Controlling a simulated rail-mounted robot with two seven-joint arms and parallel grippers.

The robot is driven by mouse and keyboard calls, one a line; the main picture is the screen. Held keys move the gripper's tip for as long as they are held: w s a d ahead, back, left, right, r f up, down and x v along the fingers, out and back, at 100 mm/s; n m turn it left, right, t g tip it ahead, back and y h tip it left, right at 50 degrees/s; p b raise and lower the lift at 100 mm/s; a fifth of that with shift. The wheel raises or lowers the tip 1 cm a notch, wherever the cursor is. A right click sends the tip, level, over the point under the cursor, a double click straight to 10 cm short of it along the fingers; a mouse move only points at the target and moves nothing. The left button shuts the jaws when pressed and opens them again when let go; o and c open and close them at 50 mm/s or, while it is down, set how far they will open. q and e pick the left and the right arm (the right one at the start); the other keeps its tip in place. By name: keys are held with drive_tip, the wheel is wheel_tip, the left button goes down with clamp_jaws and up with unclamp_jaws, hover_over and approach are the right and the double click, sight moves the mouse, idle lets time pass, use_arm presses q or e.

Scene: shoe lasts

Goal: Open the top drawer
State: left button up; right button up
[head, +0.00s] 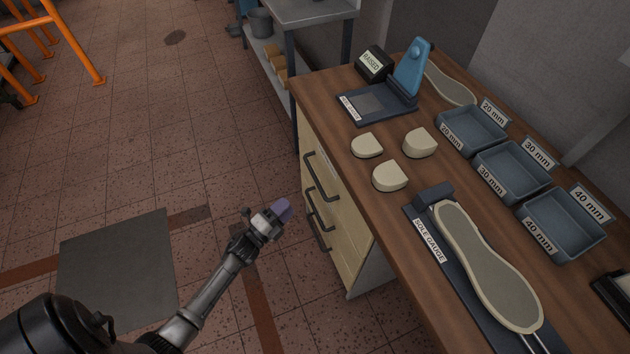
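The cabinet under the wooden bench has pale drawer fronts with dark bar handles, stacked one above the other. The top drawer's handle (323,178) is just below the bench top, and the top drawer looks closed. My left gripper (281,210) comes in from the lower left, with purple fingertips pointing toward the drawer fronts. It is to the left of the handles and appears apart from them. I see nothing held in it, but its fingers overlap from this angle, so the gap between them cannot be made out. My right gripper is out of view.
On the bench top (345,105) are pale heel pieces (389,176), a sole gauge (428,228) with a sole, a blue stand (411,68) and labelled trays (563,250). A metal shelf table (305,10) stands behind.

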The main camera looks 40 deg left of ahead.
sight(315, 178)
use_arm(q)
drive_tip(key=b+x, duration=0.2)
drive_tip(key=x, duration=1)
drive_tip(key=shift+w+b, duration=0.3)
drive_tip(key=shift+w, duration=0.1)
drive_tip(key=shift+w+r, duration=0.1)
clamp_jaws()
